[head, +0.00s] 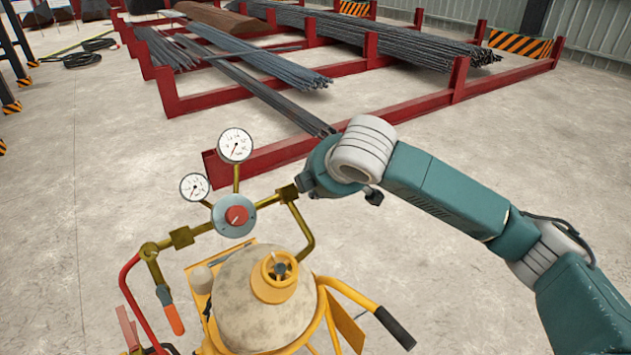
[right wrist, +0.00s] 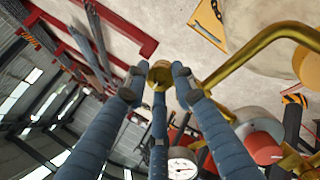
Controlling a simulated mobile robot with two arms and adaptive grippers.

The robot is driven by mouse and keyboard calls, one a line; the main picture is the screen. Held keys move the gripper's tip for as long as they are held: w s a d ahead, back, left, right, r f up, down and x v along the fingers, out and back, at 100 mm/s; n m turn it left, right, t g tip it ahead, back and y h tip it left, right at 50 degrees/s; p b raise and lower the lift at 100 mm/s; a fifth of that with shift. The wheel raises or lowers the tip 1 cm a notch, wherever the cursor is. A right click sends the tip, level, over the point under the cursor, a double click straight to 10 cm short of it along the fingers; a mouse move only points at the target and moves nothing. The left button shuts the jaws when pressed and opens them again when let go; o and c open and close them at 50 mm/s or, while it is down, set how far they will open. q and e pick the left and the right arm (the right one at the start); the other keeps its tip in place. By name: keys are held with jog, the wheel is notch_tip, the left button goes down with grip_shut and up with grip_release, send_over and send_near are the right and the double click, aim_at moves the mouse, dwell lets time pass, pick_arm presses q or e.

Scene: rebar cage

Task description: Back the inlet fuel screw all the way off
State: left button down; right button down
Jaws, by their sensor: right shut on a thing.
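The gas regulator (head: 234,215) has a round grey body, a red knob and two white gauges. A short brass fitting (head: 288,193) sits on its right, where a bent brass pipe (head: 304,232) comes up beside the yellow cylinder top. My right gripper (head: 306,182) is at the right of this fitting; its fingers are mostly hidden in the head view. In the right wrist view its three blue-grey fingers (right wrist: 158,82) close around a small round brass screw (right wrist: 160,72). I cannot see the screw's thread. My left gripper is not in view.
A dusty gas cylinder (head: 262,310) with a yellow valve collar stands in a yellow cart below the regulator. A black-gripped cart handle (head: 394,327) sticks out right. Red racks (head: 270,155) with rebar stand behind. Open concrete floor lies to the left.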

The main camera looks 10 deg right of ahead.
jog(key=shift+r+n, duration=0.15)
jog(key=shift+n, duration=0.25)
jog(key=c, duration=1.6)
grip_release()
jog(key=shift+o, duration=0.7)
jog(key=shift+s+a, duration=0.1)
jog(key=v, duration=1.2)
jog(key=shift+s, duration=0.1)
